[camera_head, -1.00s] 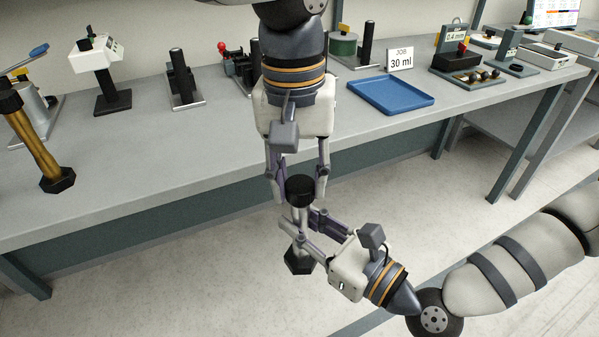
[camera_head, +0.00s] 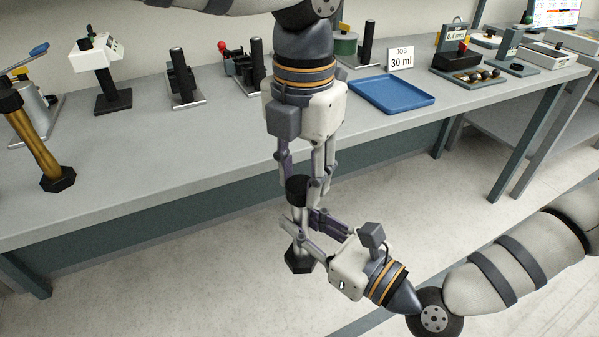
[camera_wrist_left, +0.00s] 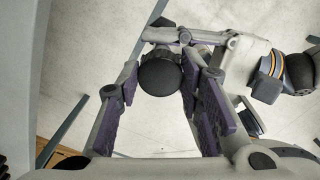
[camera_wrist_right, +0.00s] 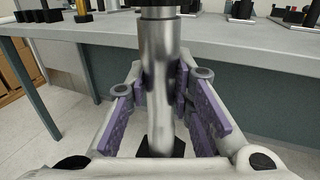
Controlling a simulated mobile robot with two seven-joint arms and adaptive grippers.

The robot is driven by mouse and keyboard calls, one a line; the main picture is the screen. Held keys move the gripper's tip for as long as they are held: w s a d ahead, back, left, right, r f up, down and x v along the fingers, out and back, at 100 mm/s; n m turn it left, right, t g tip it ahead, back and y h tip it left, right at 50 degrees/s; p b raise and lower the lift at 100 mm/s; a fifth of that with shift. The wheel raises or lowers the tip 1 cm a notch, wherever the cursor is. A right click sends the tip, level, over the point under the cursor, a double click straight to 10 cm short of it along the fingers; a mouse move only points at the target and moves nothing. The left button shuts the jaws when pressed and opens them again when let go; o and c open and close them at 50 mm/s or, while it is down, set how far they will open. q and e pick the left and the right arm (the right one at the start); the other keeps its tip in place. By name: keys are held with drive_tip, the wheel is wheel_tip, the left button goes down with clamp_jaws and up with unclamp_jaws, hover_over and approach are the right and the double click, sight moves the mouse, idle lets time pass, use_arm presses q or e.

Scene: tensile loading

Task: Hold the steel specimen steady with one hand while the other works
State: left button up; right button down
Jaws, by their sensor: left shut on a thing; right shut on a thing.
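The steel specimen is a silver cylinder (camera_head: 298,219) with a black round cap (camera_head: 297,189) on top and a black hexagonal base (camera_head: 299,263). It stands upright in the air in front of the bench. My right gripper (camera_head: 309,222) is shut on its silver body; the right wrist view shows the body (camera_wrist_right: 160,65) between the purple pads. My left gripper (camera_head: 308,186) points down from above and is shut at the black cap. The left wrist view shows the cap (camera_wrist_left: 160,76) end-on between the fingers. The fingers partly hide the silver body.
The bench (camera_head: 200,150) runs behind my grippers. It carries a brass-coloured piece with black ends (camera_head: 38,140), a white device on a stand (camera_head: 97,60), a blue tray (camera_head: 390,94) and a "JOB 30 ml" sign (camera_head: 400,58). The floor in front is clear.

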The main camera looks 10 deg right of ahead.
use_arm(q)
drive_tip(key=m, duration=0.2)
drive_tip(key=s+m, duration=0.1)
drive_tip(key=shift+d+f+m, duration=0.25)
drive_tip(key=shift+d+m, duration=0.05)
drive_tip(key=shift+m, duration=0.7)
drive_tip(key=shift+w+a+r+m, duration=0.2)
drive_tip(key=shift+w+r+m, duration=0.1)
drive_tip(key=shift+w+m, duration=0.1)
drive_tip(key=o, duration=1.2)
drive_tip(key=shift+c, duration=0.2)
drive_tip(key=shift+a+r, duration=0.1)
drive_tip(key=shift+r, duration=2.15)
